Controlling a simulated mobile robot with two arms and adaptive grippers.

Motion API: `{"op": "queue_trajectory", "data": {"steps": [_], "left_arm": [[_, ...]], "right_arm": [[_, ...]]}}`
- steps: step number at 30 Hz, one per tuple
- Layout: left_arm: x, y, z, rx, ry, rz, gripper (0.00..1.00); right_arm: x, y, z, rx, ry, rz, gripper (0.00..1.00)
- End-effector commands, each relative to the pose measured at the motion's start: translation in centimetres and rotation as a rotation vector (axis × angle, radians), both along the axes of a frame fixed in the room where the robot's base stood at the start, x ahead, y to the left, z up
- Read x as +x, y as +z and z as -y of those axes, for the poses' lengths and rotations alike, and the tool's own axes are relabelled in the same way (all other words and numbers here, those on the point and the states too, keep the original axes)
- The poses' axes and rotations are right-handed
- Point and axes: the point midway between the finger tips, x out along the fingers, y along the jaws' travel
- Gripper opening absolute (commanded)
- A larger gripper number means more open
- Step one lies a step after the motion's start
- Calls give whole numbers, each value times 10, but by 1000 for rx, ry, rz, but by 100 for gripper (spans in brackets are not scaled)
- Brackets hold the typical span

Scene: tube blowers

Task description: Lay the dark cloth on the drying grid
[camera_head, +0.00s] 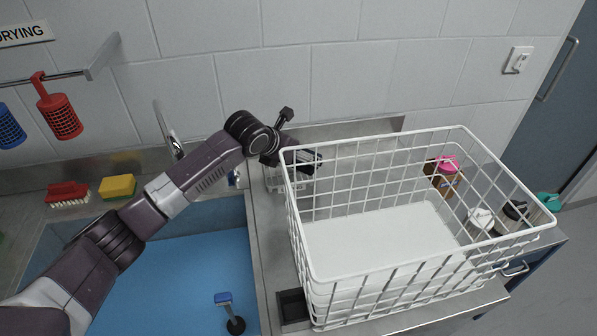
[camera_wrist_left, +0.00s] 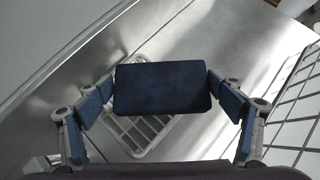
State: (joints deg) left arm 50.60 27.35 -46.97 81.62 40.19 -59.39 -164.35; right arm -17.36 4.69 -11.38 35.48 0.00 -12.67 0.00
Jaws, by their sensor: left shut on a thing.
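The dark cloth (camera_wrist_left: 162,88) looks like a flat, dark navy rectangle in the left wrist view. My left gripper (camera_wrist_left: 162,88) is shut on it, with one finger at each short side. The white drying grid (camera_wrist_left: 140,132) shows below the cloth, partly covered by it in this view. In the head view the grid (camera_head: 275,180) stands on the metal counter at the back, beside the wire basket. My left gripper (camera_head: 300,160) is above the grid there, partly behind the basket's wires. My right gripper is not in view.
A large white wire basket (camera_head: 350,265) stands close on the right of the grid. The blue-floored sink (camera_head: 180,285) lies to the left. A red brush (camera_head: 68,194) and a yellow sponge (camera_head: 117,186) lie at the back left. The tiled wall is close behind.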

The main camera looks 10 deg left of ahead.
Motion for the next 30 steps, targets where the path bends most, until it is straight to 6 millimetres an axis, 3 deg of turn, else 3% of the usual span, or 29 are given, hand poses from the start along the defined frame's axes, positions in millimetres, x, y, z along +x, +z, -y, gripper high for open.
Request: {"op": "queue_trajectory", "data": {"steps": [9,23,24,27,30], "left_arm": [[0,-41,1,-1,0,-1,66],[0,-44,0,0,0,-1,66],[0,-43,0,0,-1,-1,91],[0,-43,0,0,-1,-1,100],[0,-43,0,0,-1,-1,100]], "right_arm": [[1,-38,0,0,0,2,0],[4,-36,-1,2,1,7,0],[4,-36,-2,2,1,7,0],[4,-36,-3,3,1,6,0],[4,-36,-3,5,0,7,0]]}}
